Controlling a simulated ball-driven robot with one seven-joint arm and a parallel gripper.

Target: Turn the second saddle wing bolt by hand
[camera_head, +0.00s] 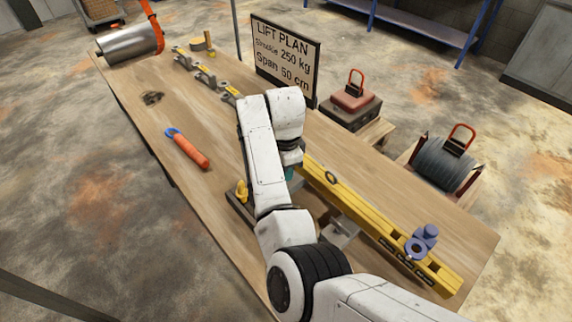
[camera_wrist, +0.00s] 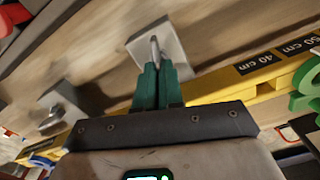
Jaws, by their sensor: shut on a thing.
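My gripper (camera_wrist: 156,70) has dark green fingers, and they are closed together on a small grey metal piece (camera_wrist: 154,47). It looks like the wing bolt. It stands in front of a pale square plate (camera_wrist: 172,48) on the wood. I cannot tell from these views which saddle it belongs to. In the head view my arm hides most of this spot, and only a bit of teal finger (camera_head: 289,173) shows beside the yellow beam (camera_head: 345,198). A grey saddle-like plate (camera_head: 341,233) lies near the beam. Another grey fitting (camera_wrist: 55,112) sits left in the wrist view.
The wooden bench (camera_head: 150,118) carries an orange-handled tool (camera_head: 188,150), a small yellow piece (camera_head: 241,192) and a blue-purple shackle (camera_head: 423,240). A lift plan sign (camera_head: 285,57) stands at the far edge, close to my arm.

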